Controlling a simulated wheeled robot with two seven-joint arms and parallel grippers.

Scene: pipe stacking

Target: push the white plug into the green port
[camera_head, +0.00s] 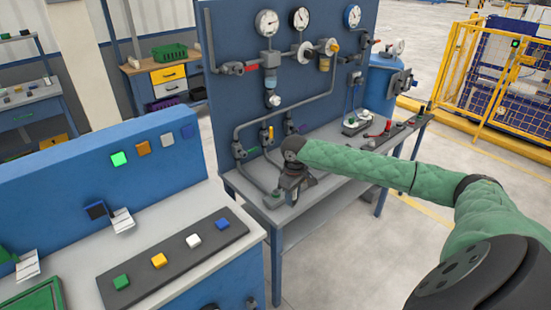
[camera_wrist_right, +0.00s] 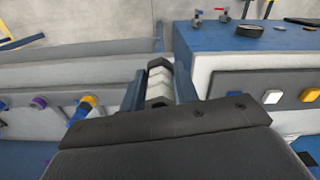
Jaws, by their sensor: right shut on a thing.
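My right gripper (camera_head: 292,188) is at the near left end of the blue bench, in front of the pipe board. In the right wrist view its fingers (camera_wrist_right: 160,90) are shut on a pale, ridged piece, which looks like the white plug (camera_wrist_right: 159,86). In the head view the gripper hides this piece. My left gripper is not in view.
The blue pipe board (camera_head: 235,95) carries gauges and grey pipes close behind the gripper.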

